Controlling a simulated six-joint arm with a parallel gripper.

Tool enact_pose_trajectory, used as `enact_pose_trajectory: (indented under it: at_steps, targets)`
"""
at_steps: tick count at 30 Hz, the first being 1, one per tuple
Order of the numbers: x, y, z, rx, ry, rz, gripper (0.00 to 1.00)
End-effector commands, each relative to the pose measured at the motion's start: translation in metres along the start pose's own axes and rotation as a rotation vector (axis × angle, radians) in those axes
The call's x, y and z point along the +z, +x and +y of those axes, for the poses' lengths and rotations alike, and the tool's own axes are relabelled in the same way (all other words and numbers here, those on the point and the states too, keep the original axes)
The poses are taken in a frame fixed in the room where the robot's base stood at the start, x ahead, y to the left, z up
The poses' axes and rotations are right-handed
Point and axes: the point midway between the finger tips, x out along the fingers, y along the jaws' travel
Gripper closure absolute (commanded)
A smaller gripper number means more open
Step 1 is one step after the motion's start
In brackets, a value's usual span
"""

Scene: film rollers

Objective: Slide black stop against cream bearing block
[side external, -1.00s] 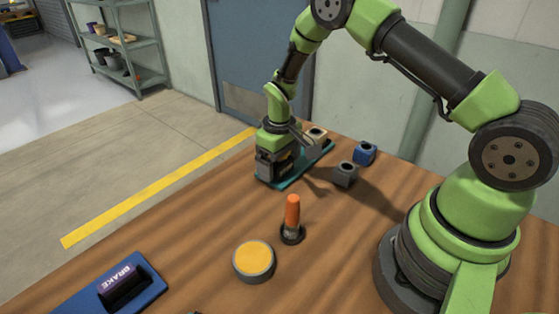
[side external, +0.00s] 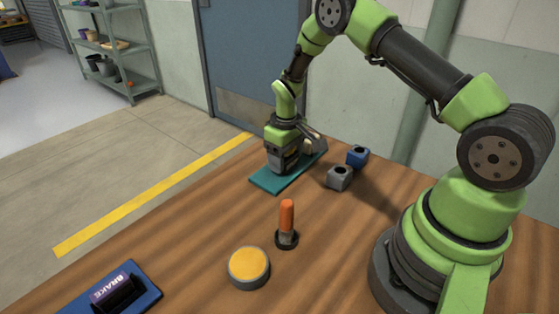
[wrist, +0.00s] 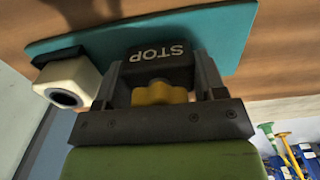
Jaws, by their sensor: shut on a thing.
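The black stop (wrist: 160,53), marked STOP and with a yellow knob (wrist: 158,92), sits on the teal plate (wrist: 222,35) in the wrist view. My gripper (wrist: 158,80) is shut on the stop, a finger on each side. The cream bearing block (wrist: 75,72), with a dark round bore, stands left of the stop, close to the left finger.
A grey block (side external: 340,178) and a blue block (side external: 358,156) stand right of the plate. An orange-handled tool (side external: 287,220), a yellow-topped round puck (side external: 248,266) and a blue tray (side external: 145,283) with a purple BRAKE piece (side external: 112,287) are nearer the camera.

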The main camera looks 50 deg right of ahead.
Motion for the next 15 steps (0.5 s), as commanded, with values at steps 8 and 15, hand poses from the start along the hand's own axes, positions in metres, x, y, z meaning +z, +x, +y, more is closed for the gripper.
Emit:
enact_pose_trajectory:
  at_steps: [8, 15]
  targets:
    - [-0.0001, 0.0002, -0.0005, 0.0, -0.001, 0.001, 0.13]
    - [0.0, 0.0001, -0.0006, 0.0, 0.0, 0.0, 0.11]
